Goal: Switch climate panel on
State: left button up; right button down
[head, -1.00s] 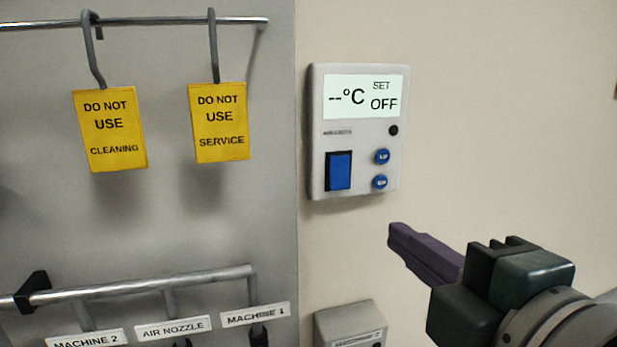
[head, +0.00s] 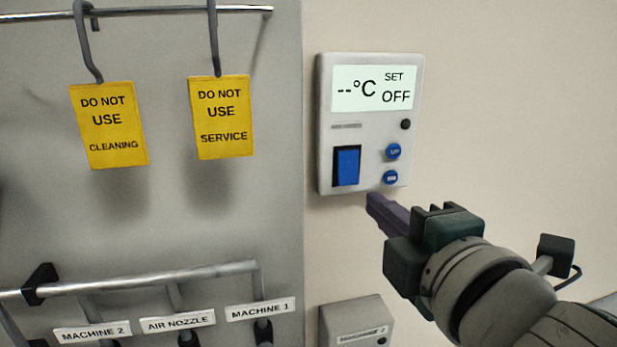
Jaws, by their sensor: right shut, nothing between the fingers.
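The climate panel (head: 333,122) is a light grey box on the beige wall in the head view. Its display (head: 375,89) reads "--°C", "SET OFF". A blue rocker switch (head: 347,166) sits at its lower left. Two round blue buttons, the upper one marked UP (head: 393,151) and a lower one (head: 390,177), sit at its lower right, under a small dark dot (head: 405,125). My right gripper (head: 372,203) is shut and empty, its purple fingertips just below the panel's lower edge in the picture. Whether they touch anything cannot be told. My left gripper is not in view.
Left of the panel is a grey board with a yellow CLEANING tag (head: 109,126) and a yellow SERVICE tag (head: 221,118) on hooks. A lower rail (head: 150,280) has labels beneath it. A second grey box (head: 345,317) is below the panel. The wall at right is clear.

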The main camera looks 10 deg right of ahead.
aim_at(349, 181)
jog(key=w, duration=0.5)
jog(key=w+f, duration=0.1)
jog(key=w, duration=0.1)
jog(key=shift+w+a+p, duration=0.1)
jog(key=shift+w+p, duration=0.2)
jog(key=shift+w+f+b, duration=0.15)
jog(key=shift+f+b, duration=0.1)
jog(key=shift+b, duration=0.6)
jog(key=shift+r, duration=0.25)
